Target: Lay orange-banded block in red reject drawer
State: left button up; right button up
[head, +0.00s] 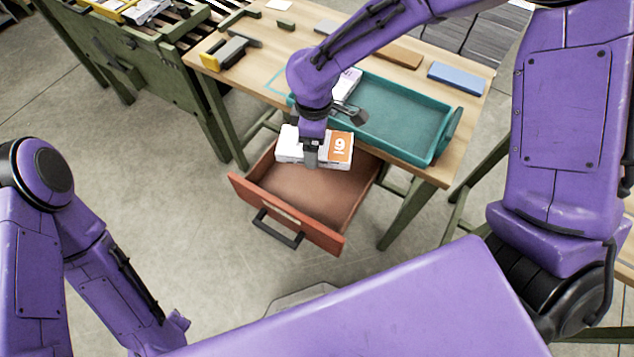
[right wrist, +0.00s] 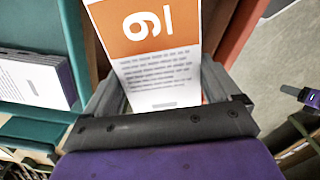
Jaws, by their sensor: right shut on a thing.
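The orange-banded block (head: 340,147) is white with an orange band marked 9. My right gripper (head: 312,158) is shut on it and holds it over the rear part of the open red drawer (head: 290,222). In the right wrist view, the block (right wrist: 160,75) sits between the fingers of the right gripper (right wrist: 155,95), its orange band at the far end. The drawer floor below looks empty and brown. I cannot tell whether the block touches the drawer.
A teal tray (head: 440,150) on the wooden table (head: 470,100) holds another white block (head: 346,84), close behind the drawer. A blue block (head: 457,78) and a brown block (head: 400,56) lie at the table's back. Floor in front of the drawer is mostly clear.

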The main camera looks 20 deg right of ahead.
aim_at(310, 189)
jog(key=n, duration=0.2)
jog(key=f+n, duration=0.1)
jog(key=n, duration=0.1)
jog(key=a+n, duration=0.1)
jog(key=n, duration=0.1)
jog(key=shift+s+a+f+b, duration=0.1)
jog(key=shift+s+f+b, duration=0.05)
jog(key=shift+f+b, duration=0.15)
jog(key=n, duration=0.3)
jog(key=shift+a+f, duration=0.15)
jog(key=shift+f, duration=0.1)
notch_tip(310, 189, down, 17)
jog(key=n+b, duration=0.2)
jog(key=b, duration=0.2)
jog(key=n+b, duration=0.2)
jog(key=b, duration=0.2)
jog(key=shift+a+r+n+b, duration=0.1)
jog(key=shift+r+n+b, duration=0.1)
jog(key=shift+n+b, duration=0.15)
jog(key=shift+f, duration=0.1)
jog(key=o, duration=0.9)
jog(key=shift+o, duration=0.2)
notch_tip(310, 189, up, 12)
jog(key=p, duration=0.2)
